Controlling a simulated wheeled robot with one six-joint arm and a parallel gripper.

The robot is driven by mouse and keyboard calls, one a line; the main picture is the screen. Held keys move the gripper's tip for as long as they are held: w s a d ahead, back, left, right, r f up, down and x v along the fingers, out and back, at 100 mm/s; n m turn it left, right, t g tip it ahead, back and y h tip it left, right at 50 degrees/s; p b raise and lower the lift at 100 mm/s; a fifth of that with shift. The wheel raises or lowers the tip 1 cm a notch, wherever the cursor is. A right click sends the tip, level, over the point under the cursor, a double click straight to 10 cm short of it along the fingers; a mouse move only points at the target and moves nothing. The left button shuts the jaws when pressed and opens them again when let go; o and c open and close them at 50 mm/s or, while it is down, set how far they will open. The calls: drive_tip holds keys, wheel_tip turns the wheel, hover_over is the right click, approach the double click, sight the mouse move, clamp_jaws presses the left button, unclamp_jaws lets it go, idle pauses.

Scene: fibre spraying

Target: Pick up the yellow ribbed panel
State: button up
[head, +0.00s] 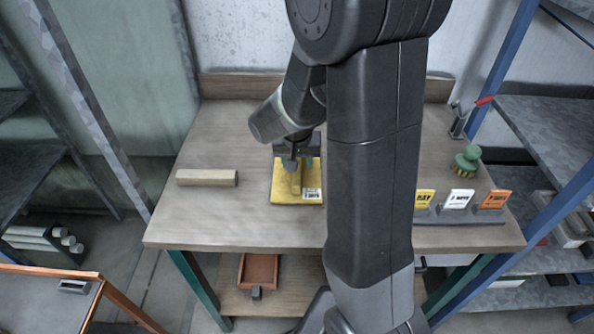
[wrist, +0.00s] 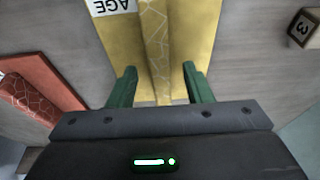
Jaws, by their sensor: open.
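The yellow ribbed panel (head: 284,194) lies flat on the wooden table (head: 215,135), left of my arm in the head view. It carries a white label near its front right corner. In the wrist view the panel (wrist: 190,30) fills the top middle, with a raised rib running along it and part of the label at its edge. My gripper (wrist: 160,85) is open, its two green fingers on either side of the rib. In the head view my gripper (head: 296,165) is over the panel and hides part of it. I cannot tell whether the fingertips touch the panel.
A wooden block (head: 207,178) lies left of the panel. A rack with yellow, white and orange cards (head: 459,200) stands at the right, near a green brush (head: 467,160). A reddish tray (head: 258,271) sits on the lower shelf. Metal shelves flank the table.

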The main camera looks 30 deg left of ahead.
drive_tip(key=shift+w+f, duration=0.15)
drive_tip(key=shift+f, duration=0.55)
clamp_jaws()
drive_tip(key=shift+a+r, duration=0.1)
drive_tip(key=shift+r, duration=0.55)
wheel_tip(320, 180, up, 9)
